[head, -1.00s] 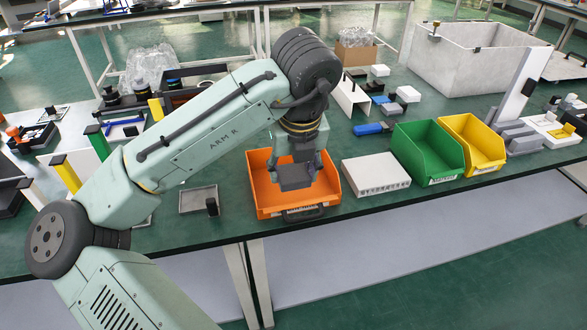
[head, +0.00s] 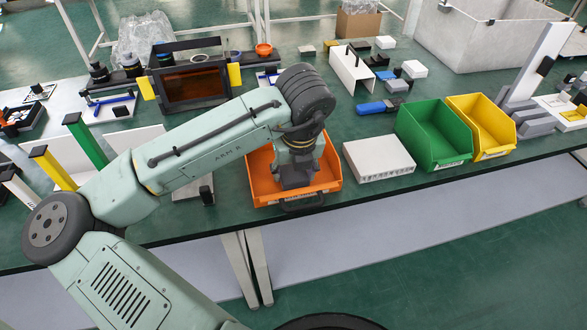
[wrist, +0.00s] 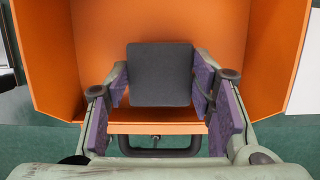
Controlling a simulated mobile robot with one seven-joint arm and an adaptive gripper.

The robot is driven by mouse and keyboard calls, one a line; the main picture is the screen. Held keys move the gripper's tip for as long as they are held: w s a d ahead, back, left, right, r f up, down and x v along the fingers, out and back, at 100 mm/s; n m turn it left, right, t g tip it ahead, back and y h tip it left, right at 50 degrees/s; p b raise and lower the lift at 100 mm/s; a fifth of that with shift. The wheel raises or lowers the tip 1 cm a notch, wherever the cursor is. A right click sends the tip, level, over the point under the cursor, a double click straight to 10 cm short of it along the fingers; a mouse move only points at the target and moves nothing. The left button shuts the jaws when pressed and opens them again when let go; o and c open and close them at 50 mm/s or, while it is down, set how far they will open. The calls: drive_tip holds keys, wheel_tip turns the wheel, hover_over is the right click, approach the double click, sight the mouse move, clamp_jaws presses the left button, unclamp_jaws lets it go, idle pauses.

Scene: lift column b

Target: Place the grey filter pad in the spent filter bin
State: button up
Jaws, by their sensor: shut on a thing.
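The grey filter pad (wrist: 160,75) is a dark square held between the purple-lined fingers of my gripper (wrist: 161,88). In the head view my gripper (head: 296,172) points down into the orange bin (head: 262,195), with the pad (head: 296,180) below its wrist. The wrist view shows the orange bin (wrist: 52,55) around the pad on several sides. Whether the pad touches the bin floor I cannot tell. No label naming the spent filter bin is readable.
A white box (head: 380,158) stands right of the orange bin, then a green bin (head: 432,135) and a yellow bin (head: 480,125). A small grey tray (head: 190,187) lies to its left. The bench's front edge is close.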

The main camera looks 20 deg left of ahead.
drive_tip(key=shift+f, duration=0.25)
drive_tip(key=shift+f, duration=0.2)
drive_tip(key=o, duration=0.8)
drive_tip(key=shift+r, duration=0.1)
drive_tip(key=shift+r, duration=0.25)
drive_tip(key=v, duration=1.1)
drive_tip(key=shift+r, duration=0.35)
